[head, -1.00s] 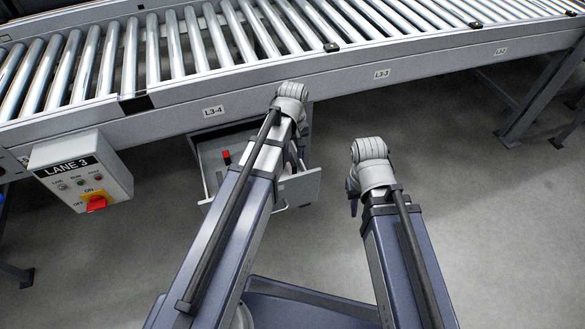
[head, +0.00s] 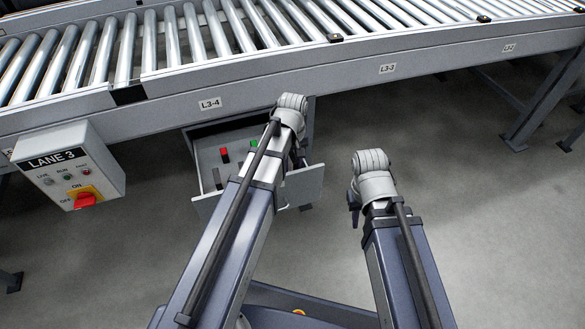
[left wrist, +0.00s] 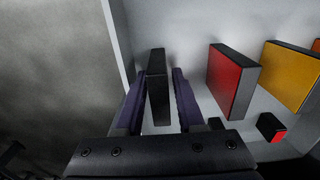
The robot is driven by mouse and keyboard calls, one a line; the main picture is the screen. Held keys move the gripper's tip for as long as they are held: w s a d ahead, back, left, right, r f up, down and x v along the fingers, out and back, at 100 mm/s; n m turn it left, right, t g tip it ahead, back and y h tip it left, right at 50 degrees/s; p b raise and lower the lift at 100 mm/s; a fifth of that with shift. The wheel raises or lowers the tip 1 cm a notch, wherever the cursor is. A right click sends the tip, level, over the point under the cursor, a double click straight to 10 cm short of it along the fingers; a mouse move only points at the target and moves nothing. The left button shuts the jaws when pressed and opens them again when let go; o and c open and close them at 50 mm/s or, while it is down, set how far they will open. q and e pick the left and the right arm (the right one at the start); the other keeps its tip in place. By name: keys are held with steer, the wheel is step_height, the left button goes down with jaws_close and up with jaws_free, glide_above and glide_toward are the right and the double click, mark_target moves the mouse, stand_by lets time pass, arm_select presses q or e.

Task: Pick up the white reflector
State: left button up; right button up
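The left wrist view shows a dark, thin block (left wrist: 158,85) standing on edge between the two fingers of my left gripper (left wrist: 158,100). Narrow gaps show on both sides of it, so the gripper looks open around it. Its front face is turned away and I cannot tell its colour; no white reflector face is clearly visible. In the head view, my left wrist is over the open drawer (head: 207,203) and hides its right part, including the gripper's fingertips. My right gripper (head: 354,207) hangs over the floor, right of the drawer, its fingers mostly hidden.
A red reflector (left wrist: 232,80), an amber one (left wrist: 290,75) and a small black-and-red piece (left wrist: 271,127) are right of the block. The drawer wall (left wrist: 119,40) is close on the left. The roller conveyor (head: 230,75) overhangs the drawer; a switch box (head: 70,165) is left.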

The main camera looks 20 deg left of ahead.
mark_target(292, 156)
arm_select(q)
jaws_close()
stand_by(0.3)
steer(key=shift+r, duration=0.2)
step_height(292, 156, up, 10)
steer(key=p, duration=1)
steer(key=shift+f, duration=0.1)
